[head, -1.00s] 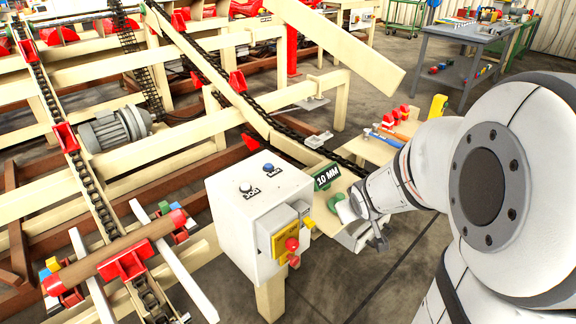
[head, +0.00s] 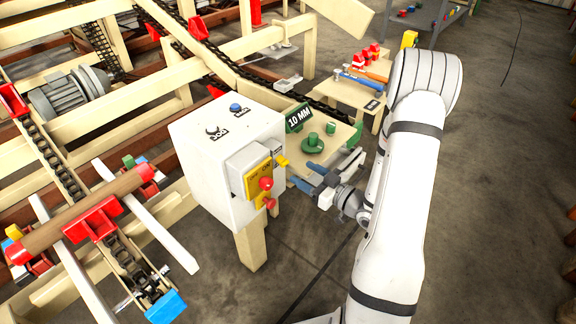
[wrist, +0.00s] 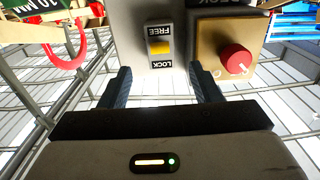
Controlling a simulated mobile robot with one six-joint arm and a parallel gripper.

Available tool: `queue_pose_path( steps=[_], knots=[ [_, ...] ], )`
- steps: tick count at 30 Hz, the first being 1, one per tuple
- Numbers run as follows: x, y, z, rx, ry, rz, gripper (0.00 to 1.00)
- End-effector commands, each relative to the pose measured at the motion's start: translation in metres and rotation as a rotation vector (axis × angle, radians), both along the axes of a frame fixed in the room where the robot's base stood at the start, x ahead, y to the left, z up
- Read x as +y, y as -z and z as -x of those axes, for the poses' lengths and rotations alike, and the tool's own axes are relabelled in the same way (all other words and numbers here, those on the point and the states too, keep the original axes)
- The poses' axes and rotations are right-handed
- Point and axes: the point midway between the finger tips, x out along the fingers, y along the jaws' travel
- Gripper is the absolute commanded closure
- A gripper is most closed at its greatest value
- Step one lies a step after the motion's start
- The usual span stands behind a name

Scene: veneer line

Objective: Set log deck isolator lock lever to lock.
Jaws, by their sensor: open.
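The isolator lock lever (head: 282,161) is a small yellow piece on the side of the white control box (head: 190,135). In the wrist view the yellow lever (wrist: 160,48) sits between upside-down FREE and LOCK labels, FREE above and LOCK below; I cannot tell which way it is set. My gripper (head: 304,176) is open and empty, its fingers pointing at the box from the right. In the wrist view my gripper (wrist: 165,82) has its two dark fingers spread to either side below the LOCK label, apart from the lever.
A red rotary knob (head: 266,183) on a yellow plate sits close beside the lever; it shows at right in the wrist view (wrist: 236,59). A green gauge piece (head: 312,141) and a 10 MM sign (head: 299,117) stand behind. Open floor (head: 490,200) lies to the right.

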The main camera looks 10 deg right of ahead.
Motion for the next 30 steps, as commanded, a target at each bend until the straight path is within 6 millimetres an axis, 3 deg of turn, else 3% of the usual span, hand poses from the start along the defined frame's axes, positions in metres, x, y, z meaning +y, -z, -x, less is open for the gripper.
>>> queue_pose_path(
  steps=[12, 23, 30],
  knots=[
    [0.037, -0.001, -0.049, 0.001, -0.003, 0.002, 0.43],
    [0.041, 0.0, -0.055, 0.002, -0.001, 0.003, 0.43],
    [0.041, 0.0, -0.054, 0.002, -0.002, 0.003, 0.61]
  ],
)
